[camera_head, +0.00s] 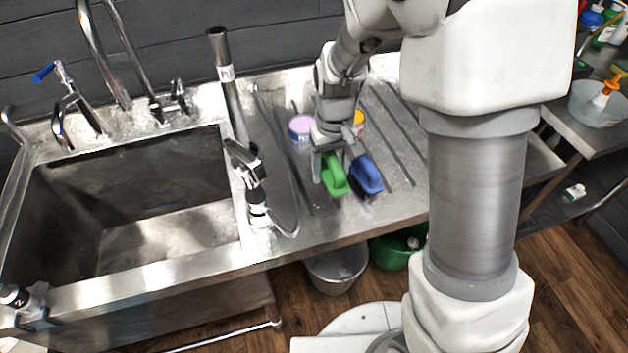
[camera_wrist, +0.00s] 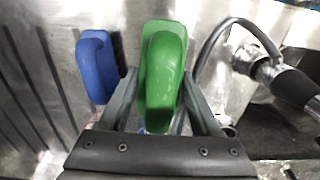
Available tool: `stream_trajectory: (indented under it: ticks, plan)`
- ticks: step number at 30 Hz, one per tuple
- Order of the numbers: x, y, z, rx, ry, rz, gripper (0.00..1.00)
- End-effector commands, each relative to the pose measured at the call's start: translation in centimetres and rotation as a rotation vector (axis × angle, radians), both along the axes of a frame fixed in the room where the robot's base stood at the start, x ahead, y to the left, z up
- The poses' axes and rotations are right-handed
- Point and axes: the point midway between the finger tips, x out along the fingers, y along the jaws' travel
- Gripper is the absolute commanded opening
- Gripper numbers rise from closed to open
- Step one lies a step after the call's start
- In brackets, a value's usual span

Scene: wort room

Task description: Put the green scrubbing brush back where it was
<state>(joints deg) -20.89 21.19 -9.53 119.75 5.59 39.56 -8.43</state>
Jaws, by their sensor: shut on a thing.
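The green scrubbing brush (camera_head: 334,174) is between the fingers of my gripper (camera_head: 331,160), over the ribbed steel drainboard (camera_head: 400,150) right of the sink. In the wrist view the green brush (camera_wrist: 163,70) fills the space between the fingers of my gripper (camera_wrist: 160,100), which is shut on it. I cannot tell whether the brush touches the drainboard. A blue scrubbing brush (camera_head: 366,175) is just right of it in the head view. The blue brush also shows to the left in the wrist view (camera_wrist: 97,68).
A lilac-topped tub (camera_head: 301,130) and a partly hidden yellow item (camera_head: 359,118) stand behind the brushes. A spray tap (camera_head: 245,165) and hose are close on the left, beside the deep sink (camera_head: 150,200). A metal bucket (camera_head: 337,270) and green tub (camera_head: 390,252) are below.

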Motion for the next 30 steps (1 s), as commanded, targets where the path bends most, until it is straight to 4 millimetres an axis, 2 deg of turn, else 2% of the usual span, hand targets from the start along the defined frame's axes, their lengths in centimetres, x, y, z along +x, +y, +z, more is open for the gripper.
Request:
stream_trajectory:
  ticks: [3, 8, 13, 19, 30]
  plan:
    - [1.1, 2.1, -1.5, 0.000, 0.001, 0.002, 0.13]
    - [1.8, 3.4, -2.3, 0.000, 0.000, 0.001, 0.13]
    - [1.9, 3.5, -3.4, 0.000, 0.000, -0.002, 0.13]
    - [1.9, 3.5, -6.3, 0.000, 0.001, -0.002, 0.13]
    - [1.9, 3.5, -6.8, 0.000, -0.001, -0.001, 0.13]
